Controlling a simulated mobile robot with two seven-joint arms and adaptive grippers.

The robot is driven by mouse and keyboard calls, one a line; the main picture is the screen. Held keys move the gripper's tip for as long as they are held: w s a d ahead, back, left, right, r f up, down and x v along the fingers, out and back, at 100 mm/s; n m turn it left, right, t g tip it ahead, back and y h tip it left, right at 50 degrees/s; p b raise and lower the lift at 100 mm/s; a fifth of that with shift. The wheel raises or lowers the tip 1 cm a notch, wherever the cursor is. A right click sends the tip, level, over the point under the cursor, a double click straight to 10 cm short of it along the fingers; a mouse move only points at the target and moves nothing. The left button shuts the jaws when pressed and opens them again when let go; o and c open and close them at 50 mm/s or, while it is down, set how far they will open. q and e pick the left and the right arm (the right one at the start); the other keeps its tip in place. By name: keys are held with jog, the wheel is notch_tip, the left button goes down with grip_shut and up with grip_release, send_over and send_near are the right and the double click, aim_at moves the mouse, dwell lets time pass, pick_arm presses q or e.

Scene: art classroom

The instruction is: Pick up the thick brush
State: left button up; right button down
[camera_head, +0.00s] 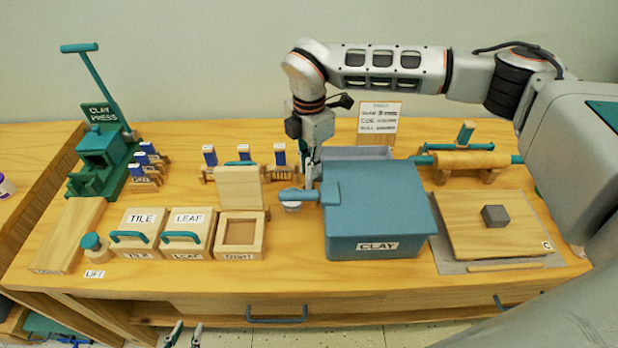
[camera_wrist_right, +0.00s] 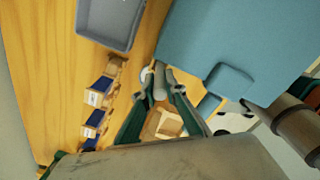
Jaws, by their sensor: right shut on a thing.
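I cannot make out the thick brush for certain in either view. My right gripper (camera_head: 313,182) points down behind the blue handle (camera_head: 297,194) at the left side of the clay box (camera_head: 385,222). In the right wrist view the fingers of the right gripper (camera_wrist_right: 164,84) close in around a small grey, rounded part at their tips. What they hold is mostly hidden, and I cannot tell if it is the brush. My left gripper (camera_head: 184,334) shows only its two green fingertips at the bottom edge, apart and with nothing seen between them.
A grey tray (camera_head: 350,153) lies behind the clay box. Wooden stands with blue-and-white pieces (camera_head: 245,165) are to its left. TILE and LEAF boxes (camera_head: 187,232) stand in front. A board (camera_head: 510,238) with a grey cube (camera_head: 495,215) lies at right. The clay press (camera_head: 98,160) stands far left.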

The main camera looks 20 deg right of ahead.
pick_arm(q)
jog(key=shift+s+f+b, duration=0.1)
jog(key=shift+f+b, duration=0.5)
pick_arm(e)
notch_tip(320, 180, up, 20)
dwell(2.1)
